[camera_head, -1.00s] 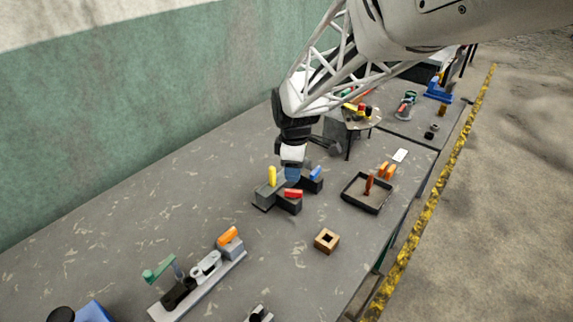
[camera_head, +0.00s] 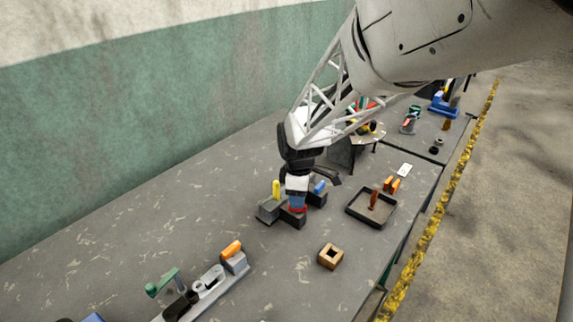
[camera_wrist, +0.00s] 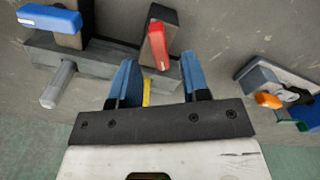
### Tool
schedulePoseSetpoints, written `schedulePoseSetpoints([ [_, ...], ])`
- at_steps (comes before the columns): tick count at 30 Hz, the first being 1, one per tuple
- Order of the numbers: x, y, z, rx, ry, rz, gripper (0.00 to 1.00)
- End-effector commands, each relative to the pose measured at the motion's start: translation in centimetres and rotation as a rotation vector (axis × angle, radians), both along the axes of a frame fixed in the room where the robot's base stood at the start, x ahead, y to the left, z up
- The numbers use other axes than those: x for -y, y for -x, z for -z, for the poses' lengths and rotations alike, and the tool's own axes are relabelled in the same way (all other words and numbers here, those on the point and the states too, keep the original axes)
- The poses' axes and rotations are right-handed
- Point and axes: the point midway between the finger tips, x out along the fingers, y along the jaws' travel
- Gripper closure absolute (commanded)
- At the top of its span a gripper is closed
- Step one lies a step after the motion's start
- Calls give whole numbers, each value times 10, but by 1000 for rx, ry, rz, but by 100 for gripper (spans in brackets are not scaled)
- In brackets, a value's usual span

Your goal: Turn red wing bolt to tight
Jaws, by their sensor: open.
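The red wing bolt (camera_head: 299,210) sits on an arm of a dark grey block fixture (camera_head: 268,210) on the table. In the wrist view the red wing bolt (camera_wrist: 159,45) is an elongated handle lying just beyond and between the fingertips. My gripper (camera_head: 297,204), with blue fingers, is over the red bolt and partly hides it in the head view. The gripper (camera_wrist: 160,62) is open, with a finger to each side of the bolt's near end; contact cannot be told. A yellow handle (camera_head: 276,189) and a blue handle (camera_head: 320,187) sit on the same fixture.
A black tray (camera_head: 352,212) holding a red-brown piece stands to the right. A wooden block with a square hole (camera_head: 330,257) lies in front. A rail fixture with an orange handle (camera_head: 232,248) is at the front left. The table left of the fixture is clear.

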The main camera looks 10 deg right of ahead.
Motion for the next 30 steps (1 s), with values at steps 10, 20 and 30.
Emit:
schedulePoseSetpoints([
  [10,0,0,28,1,0,0,57],
  [20,0,0,31,1,0,0,57],
  [30,0,0,30,1,0,0,100],
])
